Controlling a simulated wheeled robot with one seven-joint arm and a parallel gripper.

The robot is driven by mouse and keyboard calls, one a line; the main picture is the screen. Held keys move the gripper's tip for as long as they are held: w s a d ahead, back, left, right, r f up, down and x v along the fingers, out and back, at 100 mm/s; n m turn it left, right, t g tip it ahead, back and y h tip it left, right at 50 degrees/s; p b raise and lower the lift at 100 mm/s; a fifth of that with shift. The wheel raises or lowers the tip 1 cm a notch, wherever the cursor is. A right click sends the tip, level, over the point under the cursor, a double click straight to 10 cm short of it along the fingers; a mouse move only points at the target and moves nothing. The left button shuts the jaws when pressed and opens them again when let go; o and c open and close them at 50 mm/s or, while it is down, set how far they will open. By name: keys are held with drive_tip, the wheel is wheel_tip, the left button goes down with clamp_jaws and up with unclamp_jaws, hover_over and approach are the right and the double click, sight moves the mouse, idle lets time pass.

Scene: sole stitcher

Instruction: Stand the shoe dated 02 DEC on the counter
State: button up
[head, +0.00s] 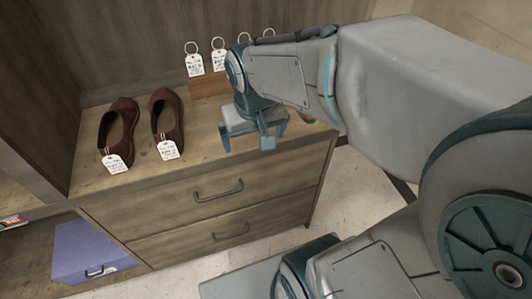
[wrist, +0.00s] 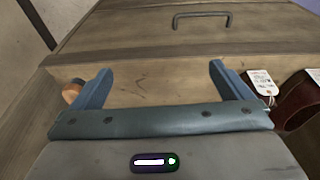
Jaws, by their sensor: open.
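Two dark red slip-on shoes stand side by side on the wooden cabinet top in the head view, a left one (head: 121,128) and a right one (head: 167,117). Each has a white tag at its near end, a left tag (head: 114,163) and a right tag (head: 168,150). The writing is too small to read, so I cannot tell which is dated 02 DEC. My gripper (head: 253,143) is open and empty over the cabinet's front part, right of both shoes. In the wrist view a shoe (wrist: 297,108) and a tag (wrist: 261,86) show right of the open fingers (wrist: 160,82).
Several ringed white tags (head: 194,65) stand on a brown block (head: 207,88) at the back. Part of an orange-brown rounded thing (wrist: 71,91) shows left of my fingers. The cabinet has drawers with handles (head: 218,190). A purple box (head: 90,255) sits lower left.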

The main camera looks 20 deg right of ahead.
drive_tip(key=s+d+f, duration=0.1)
drive_tip(key=s+f, duration=0.1)
drive_tip(key=s, duration=0.4)
drive_tip(key=shift+s+g+y, duration=0.15)
drive_tip(key=shift+g+y, duration=0.15)
